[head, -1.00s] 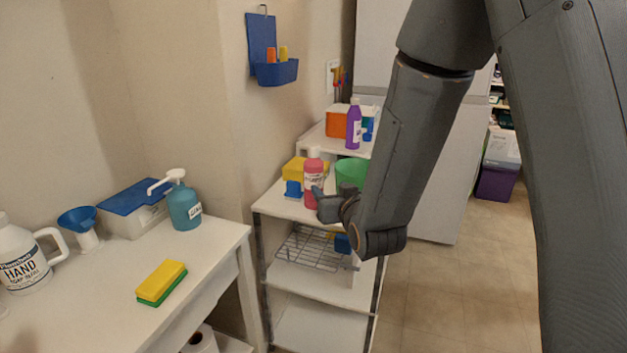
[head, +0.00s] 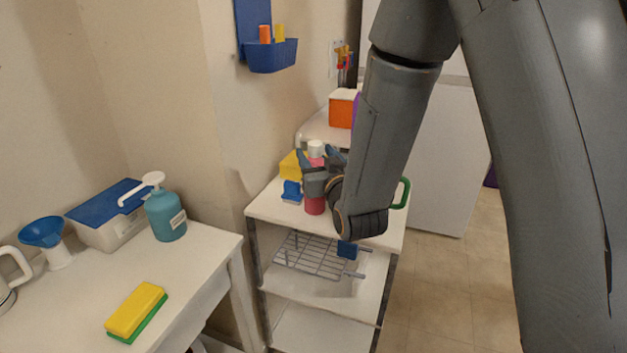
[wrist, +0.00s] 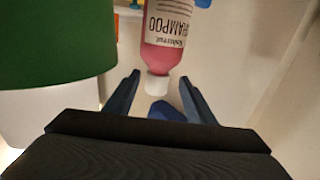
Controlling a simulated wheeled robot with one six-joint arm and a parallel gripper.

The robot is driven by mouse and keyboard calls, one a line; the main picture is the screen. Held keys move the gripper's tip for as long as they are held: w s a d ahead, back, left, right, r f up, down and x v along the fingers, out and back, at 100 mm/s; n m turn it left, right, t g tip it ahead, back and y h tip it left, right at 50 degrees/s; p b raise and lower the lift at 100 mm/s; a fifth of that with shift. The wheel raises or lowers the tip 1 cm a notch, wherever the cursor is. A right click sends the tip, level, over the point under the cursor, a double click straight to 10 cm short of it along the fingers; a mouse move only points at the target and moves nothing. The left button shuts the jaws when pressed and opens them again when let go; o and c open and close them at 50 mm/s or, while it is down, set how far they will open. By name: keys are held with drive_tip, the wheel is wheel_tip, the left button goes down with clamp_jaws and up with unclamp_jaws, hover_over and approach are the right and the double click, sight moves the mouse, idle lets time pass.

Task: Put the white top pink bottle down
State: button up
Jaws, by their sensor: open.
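The pink bottle with a white top (head: 314,206) stands upright on the top shelf of the white shelf unit. Its white cap shows above my gripper. My gripper (head: 320,161) is open, in front of the bottle at its upper part, and covers its middle in the head view. In the wrist view, the bottle (wrist: 168,35) appears upside down, with its label reading SHAMPOO. Its cap lies between the two open fingertips (wrist: 160,77), with gaps on both sides. I see no finger pressing on it.
A yellow box (head: 293,165) and a small blue item (head: 291,192) stand left of the bottle. A green container (wrist: 50,40) is close beside my gripper. A wire rack (head: 310,254) lies on the shelf below. A white table (head: 215,255) stands at left.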

drive_tip(key=p+x, duration=0.1)
drive_tip(key=x, duration=0.5)
drive_tip(key=shift+w+p, duration=0.35)
drive_tip(key=shift+w, duration=0.05)
drive_tip(key=shift+c, duration=0.5)
clamp_jaws()
